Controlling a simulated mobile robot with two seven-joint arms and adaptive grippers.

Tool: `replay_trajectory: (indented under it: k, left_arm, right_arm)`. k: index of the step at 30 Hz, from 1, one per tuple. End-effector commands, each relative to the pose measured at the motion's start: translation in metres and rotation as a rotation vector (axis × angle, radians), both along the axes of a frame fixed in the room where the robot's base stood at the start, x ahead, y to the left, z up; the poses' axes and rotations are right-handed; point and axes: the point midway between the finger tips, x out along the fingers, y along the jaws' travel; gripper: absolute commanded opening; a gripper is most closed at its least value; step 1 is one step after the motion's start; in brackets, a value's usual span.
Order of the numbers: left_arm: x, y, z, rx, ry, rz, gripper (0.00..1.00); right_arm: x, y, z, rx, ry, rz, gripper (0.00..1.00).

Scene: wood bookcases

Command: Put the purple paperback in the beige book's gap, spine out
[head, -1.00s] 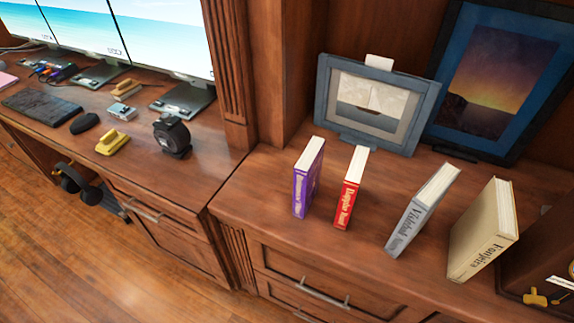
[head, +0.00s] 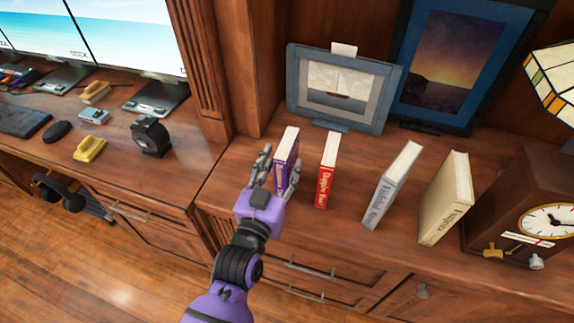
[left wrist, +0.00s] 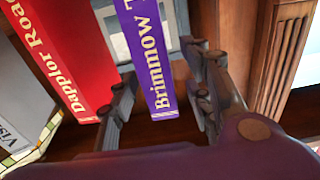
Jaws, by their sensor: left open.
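The purple paperback (head: 287,146) stands upright on the wooden counter, its titled spine facing me. My left gripper (head: 281,167) is open, with one finger on each side of the book. In the left wrist view the purple paperback (left wrist: 146,50) shows between the spread fingers of the left gripper (left wrist: 163,92), with a visible space on its right; whether a finger touches it is unclear. The beige book (head: 446,200) stands at the right of the row, with bare counter between it and the grey book. My right gripper is not in view.
A red book (head: 327,172) stands close right of the purple one; a grey book (head: 392,187) leans farther right. Picture frames (head: 342,88) stand behind. A clock (head: 530,212) is right of the beige book. A desk with monitors and small items lies left.

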Motion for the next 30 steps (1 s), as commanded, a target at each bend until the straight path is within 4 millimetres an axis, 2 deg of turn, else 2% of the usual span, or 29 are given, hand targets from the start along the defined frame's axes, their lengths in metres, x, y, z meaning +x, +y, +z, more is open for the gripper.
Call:
replay_trajectory:
  k: [3,8,17,27,30]
  left_arm:
    - [0.018,-0.008,-0.003,-0.001,-0.001,0.000,0.45]
    - [0.037,-0.013,-0.004,0.000,-0.002,0.000,0.45]
    - [0.040,-0.014,-0.006,0.001,0.001,0.000,0.44]
    - [0.040,-0.014,-0.005,0.001,0.001,0.000,0.00]
    - [0.040,-0.014,-0.005,0.001,0.001,0.000,0.00]
  right_arm:
    - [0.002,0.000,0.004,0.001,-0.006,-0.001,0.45]
    - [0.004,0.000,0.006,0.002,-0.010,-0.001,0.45]
    - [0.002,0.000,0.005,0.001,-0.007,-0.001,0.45]
    - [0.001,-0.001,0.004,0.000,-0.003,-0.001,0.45]
    - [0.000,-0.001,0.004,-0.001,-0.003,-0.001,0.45]
